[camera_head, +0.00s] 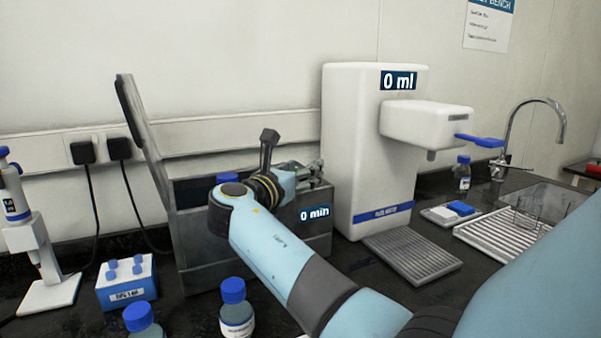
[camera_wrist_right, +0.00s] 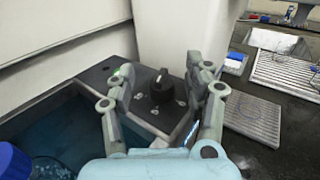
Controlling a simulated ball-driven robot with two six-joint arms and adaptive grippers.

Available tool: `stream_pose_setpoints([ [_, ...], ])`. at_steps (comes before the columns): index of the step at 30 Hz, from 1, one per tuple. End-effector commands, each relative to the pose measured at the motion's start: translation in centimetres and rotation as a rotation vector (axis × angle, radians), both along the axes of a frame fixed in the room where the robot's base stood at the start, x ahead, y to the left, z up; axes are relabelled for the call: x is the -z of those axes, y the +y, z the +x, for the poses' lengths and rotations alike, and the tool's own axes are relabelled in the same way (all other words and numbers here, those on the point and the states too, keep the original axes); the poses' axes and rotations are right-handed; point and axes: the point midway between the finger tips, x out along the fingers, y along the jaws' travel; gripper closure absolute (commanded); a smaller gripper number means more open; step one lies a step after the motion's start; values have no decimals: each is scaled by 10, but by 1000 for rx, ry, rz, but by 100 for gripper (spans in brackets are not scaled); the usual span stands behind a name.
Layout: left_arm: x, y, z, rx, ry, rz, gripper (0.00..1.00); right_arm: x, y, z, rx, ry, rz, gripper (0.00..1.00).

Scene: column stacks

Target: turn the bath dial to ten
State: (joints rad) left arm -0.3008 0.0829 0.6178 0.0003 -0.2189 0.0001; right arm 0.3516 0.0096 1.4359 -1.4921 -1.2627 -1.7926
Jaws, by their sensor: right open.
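The bath (camera_head: 190,245) is a dark grey box with its lid (camera_head: 140,120) standing open. Its front display (camera_head: 314,213) reads "0 min". In the right wrist view, the black bath dial (camera_wrist_right: 161,86) sits on the dark top panel (camera_wrist_right: 105,73) beside the water. My right gripper (camera_head: 312,172) is above the right end of the bath. In the wrist view its fingers (camera_wrist_right: 165,78) are spread, with the dial showing between them; I cannot tell whether they touch it. My arm hides the dial in the head view. My left gripper is out of view.
A white dispenser (camera_head: 350,130) reading "0 ml" stands close right of the bath, with a drip tray (camera_head: 412,256) before it. A blue-capped bottle (camera_head: 236,310) and a blue tube rack (camera_head: 126,285) stand in front. A pipette (camera_head: 30,225) stands at left.

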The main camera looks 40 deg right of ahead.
Motion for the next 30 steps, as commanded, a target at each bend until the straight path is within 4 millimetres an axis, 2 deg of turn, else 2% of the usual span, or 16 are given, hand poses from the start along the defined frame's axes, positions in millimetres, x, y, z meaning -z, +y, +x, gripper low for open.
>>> stream_pose_setpoints([
  [9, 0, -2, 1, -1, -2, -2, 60, -62, 0, 1, -2, -6, 0, 48],
  [15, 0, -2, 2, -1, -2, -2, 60, -89, 1, 1, -2, -3, 0, 48],
  [25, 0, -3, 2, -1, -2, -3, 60, -95, 1, 1, -2, -1, 0, 48],
  [26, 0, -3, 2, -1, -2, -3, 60, -95, 1, 1, -2, -1, 1, 50],
  [30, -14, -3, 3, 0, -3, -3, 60, -98, -7, 4, 6, -7, 70, 50],
])
